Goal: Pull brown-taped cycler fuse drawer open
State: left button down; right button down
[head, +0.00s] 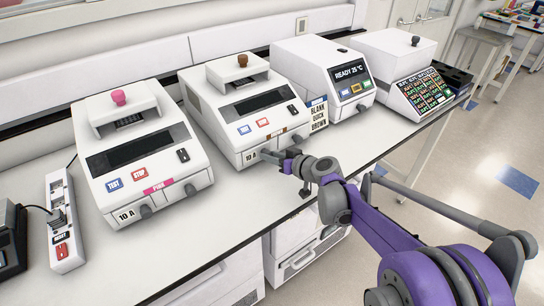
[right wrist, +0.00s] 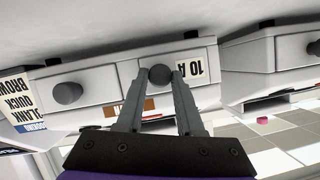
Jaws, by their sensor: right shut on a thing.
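The brown-taped cycler (head: 226,97) is the second white machine from the left, with a brown knob (head: 242,61) on top and brown tape (head: 276,137) on its lower front. Its fuse drawer (head: 251,158), labelled 10 A, is at the lower left of the front. The wrist view shows this front upside down, with the 10 A label (right wrist: 196,69) beside a round grey drawer knob (right wrist: 160,74). My right gripper (head: 270,155) is shut on that knob, one finger on each side (right wrist: 161,76). The drawer looks about flush with the front. My left gripper is not in view.
A pink-taped cycler (head: 140,155) stands to the left, and a power strip (head: 63,220) lies beyond it. A READY-display machine (head: 325,75) with a BLANK QUICK BROWN sign (head: 318,114) stands to the right. The bench front (head: 230,215) is clear.

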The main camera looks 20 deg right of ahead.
dwell(0.6)
jog(key=s+d, duration=0.1)
jog(key=s, duration=0.2)
jog(key=s+d+p, duration=0.1)
jog(key=s, duration=0.3)
jog(key=s+d, duration=0.2)
jog(key=s, duration=0.1)
jog(key=shift+s, duration=0.25)
jog(key=c, duration=0.5)
grip_release()
jog(key=shift+a, duration=0.1)
jog(key=shift+c, duration=0.2)
jog(key=v, duration=1)
jog(key=shift+s+d+p, duration=0.2)
jog(key=shift+s+p, duration=0.15)
jog(key=shift+p, duration=0.1)
jog(key=shift+r, duration=0.1)
